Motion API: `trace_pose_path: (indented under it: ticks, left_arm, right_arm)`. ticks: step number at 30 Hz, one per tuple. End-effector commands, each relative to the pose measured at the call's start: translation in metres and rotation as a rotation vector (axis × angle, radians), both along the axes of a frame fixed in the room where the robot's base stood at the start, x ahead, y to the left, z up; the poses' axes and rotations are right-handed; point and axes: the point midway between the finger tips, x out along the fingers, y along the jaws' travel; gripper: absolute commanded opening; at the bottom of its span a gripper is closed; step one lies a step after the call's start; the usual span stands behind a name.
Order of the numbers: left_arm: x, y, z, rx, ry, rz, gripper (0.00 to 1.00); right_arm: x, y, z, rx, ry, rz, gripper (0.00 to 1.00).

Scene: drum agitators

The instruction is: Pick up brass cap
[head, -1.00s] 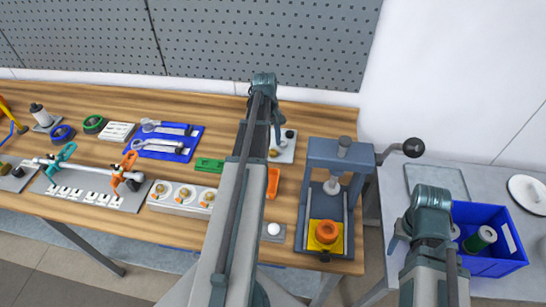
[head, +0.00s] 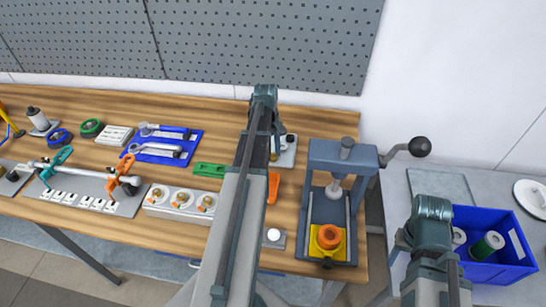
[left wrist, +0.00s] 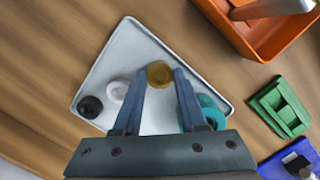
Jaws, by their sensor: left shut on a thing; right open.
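The brass cap (left wrist: 160,73) is a small round gold-brown disc between the fingertips of my left gripper (left wrist: 162,80) in the left wrist view. The gripper is shut on it, over a pale grey tray (left wrist: 150,45). In the head view my left gripper (head: 279,133) reaches down at the tray (head: 287,160), and the arm hides the cap. Also on the tray are a black cap (left wrist: 90,107), a white cap (left wrist: 117,90) and a teal part (left wrist: 212,112), partly hidden by a finger. My right gripper (head: 398,245) is open, left of the blue bin.
An orange bin (left wrist: 262,40) and a green block (left wrist: 282,107) lie beside the tray. A press (head: 340,152) stands right of it in the head view. A blue bin (head: 525,258) with rolls is at far right. Fixtures fill the bench's left.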

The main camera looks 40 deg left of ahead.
Motion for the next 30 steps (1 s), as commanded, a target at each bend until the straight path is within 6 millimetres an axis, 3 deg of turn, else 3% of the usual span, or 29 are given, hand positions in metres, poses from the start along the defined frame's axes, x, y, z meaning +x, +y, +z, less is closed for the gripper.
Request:
trace_pose_path:
  ticks: [11,30]
  left_arm:
    - [0.000,0.000,0.014,0.000,0.000,0.000,0.00]
    - [0.000,0.000,0.098,0.000,0.000,0.000,0.00]
  right_arm:
    - [0.000,0.000,0.014,0.000,0.000,0.000,0.50]
    - [0.000,0.000,0.098,0.000,0.000,0.002,0.50]
